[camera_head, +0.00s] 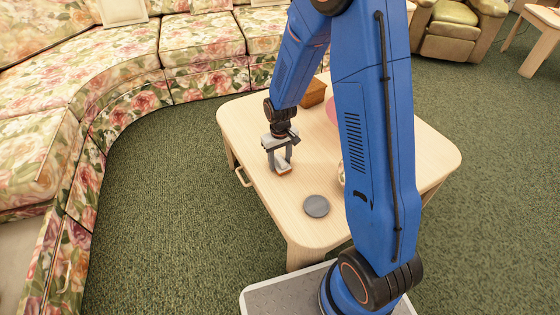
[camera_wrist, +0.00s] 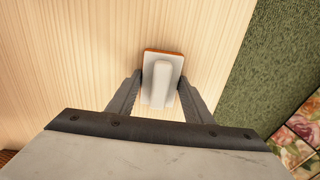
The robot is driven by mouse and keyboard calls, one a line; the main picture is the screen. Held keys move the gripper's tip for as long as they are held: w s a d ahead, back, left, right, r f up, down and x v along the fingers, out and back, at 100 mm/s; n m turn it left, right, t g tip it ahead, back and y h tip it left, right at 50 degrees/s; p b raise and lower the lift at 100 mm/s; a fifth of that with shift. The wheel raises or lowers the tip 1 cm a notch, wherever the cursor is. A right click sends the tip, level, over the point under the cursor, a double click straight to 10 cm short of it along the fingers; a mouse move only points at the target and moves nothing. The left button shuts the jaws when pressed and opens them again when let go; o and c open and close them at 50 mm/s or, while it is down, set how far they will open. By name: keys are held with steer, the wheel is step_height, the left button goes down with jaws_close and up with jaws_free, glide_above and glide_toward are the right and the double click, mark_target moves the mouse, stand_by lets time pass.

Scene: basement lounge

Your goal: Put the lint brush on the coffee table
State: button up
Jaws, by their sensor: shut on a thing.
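The lint brush (camera_wrist: 161,82) has a white back with a raised handle and an orange-brown edge. In the wrist view it lies between the two fingers of my gripper (camera_wrist: 160,95), which is shut on it. In the head view my gripper (camera_head: 281,163) points down at the left part of the light wood coffee table (camera_head: 270,215). The brush (camera_head: 283,170) shows between the fingertips, at or just above the tabletop; I cannot tell whether it touches. The table also fills most of the wrist view (camera_wrist: 60,60).
A dark grey disc (camera_head: 317,206) lies on the table near its front edge. A brown box (camera_head: 313,93) and a pink item (camera_head: 332,110) stand farther back, partly behind my arm. A floral sofa (camera_head: 130,85) curves around the left and back. Green carpet surrounds the table.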

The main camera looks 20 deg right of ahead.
mark_target(280, 159)
steer(key=shift+f, duration=0.1)
steer(key=o, duration=1.3)
step_height(280, 159, up, 12)
steer(key=s+d+r+m+t, duration=0.15)
steer(key=s+d+r, duration=0.25)
steer(key=s+r, duration=0.95)
steer(key=s+d+r+t, duration=0.1)
steer(key=s+r, duration=0.2)
steer(key=s, duration=0.4)
steer(key=s+d+r+t, duration=0.2)
steer(key=s+r, duration=0.2)
steer(key=s, duration=0.4)
steer(key=shift+s+d+r+m, duration=0.15)
steer(key=shift+s+d+m, duration=0.15)
steer(key=shift+m, duration=0.15)
